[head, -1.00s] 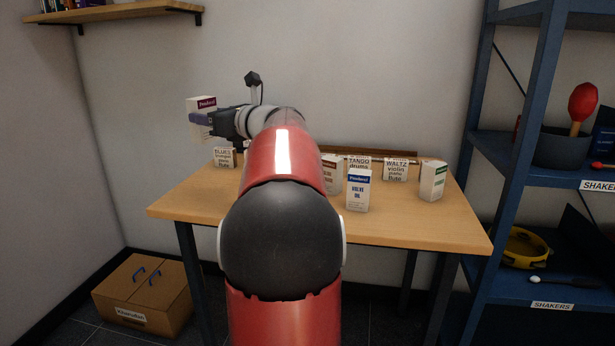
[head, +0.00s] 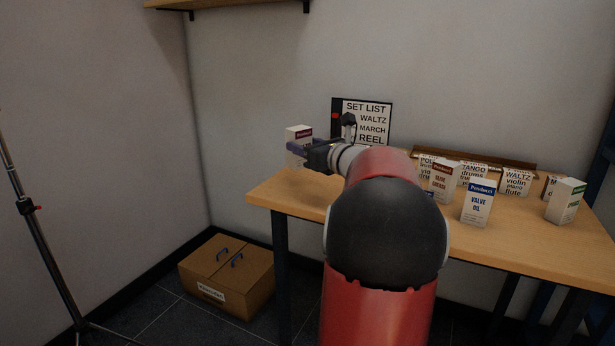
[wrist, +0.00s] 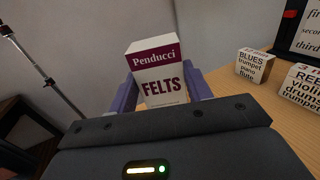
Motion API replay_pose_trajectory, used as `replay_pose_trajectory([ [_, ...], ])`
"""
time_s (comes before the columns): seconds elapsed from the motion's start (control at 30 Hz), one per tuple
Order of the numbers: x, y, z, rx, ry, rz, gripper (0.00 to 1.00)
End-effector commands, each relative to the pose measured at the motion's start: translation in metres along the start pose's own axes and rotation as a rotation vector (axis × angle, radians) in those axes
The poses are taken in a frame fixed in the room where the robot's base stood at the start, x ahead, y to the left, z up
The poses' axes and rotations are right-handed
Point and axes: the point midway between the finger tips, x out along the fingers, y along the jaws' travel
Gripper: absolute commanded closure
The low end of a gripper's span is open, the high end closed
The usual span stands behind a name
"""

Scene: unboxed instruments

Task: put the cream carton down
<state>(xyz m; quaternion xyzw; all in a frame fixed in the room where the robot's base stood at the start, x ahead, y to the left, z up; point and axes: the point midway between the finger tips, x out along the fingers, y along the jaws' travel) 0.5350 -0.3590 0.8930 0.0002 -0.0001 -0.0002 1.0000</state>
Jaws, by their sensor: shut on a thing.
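The cream carton (head: 298,133) is upright, with a purple band and the word FELTS on its front in the wrist view (wrist: 158,78). My gripper (head: 301,151) is shut on it, with purple fingers on its two sides, as the wrist view also shows (wrist: 162,92). In the head view the carton is at the left end of the wooden table (head: 285,200), low against the wall behind. Its base is partly hidden by the fingers, and I cannot tell whether it touches the table.
Valve oil (head: 478,203), slide grease (head: 441,182) and a green-banded carton (head: 566,201) stand on the table's right half. A set list board (head: 365,122) stands behind. A lidded box (head: 228,272) is on the floor.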

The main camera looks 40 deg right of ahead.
Motion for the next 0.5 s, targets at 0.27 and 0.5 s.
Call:
replay_pose_trajectory([
  [0.27, 0.0, 0.0, -0.032, 0.002, 0.0, 0.0, 0.78],
  [0.5, 0.0, 0.0, -0.066, 0.002, 0.0, 0.0, 0.78],
])
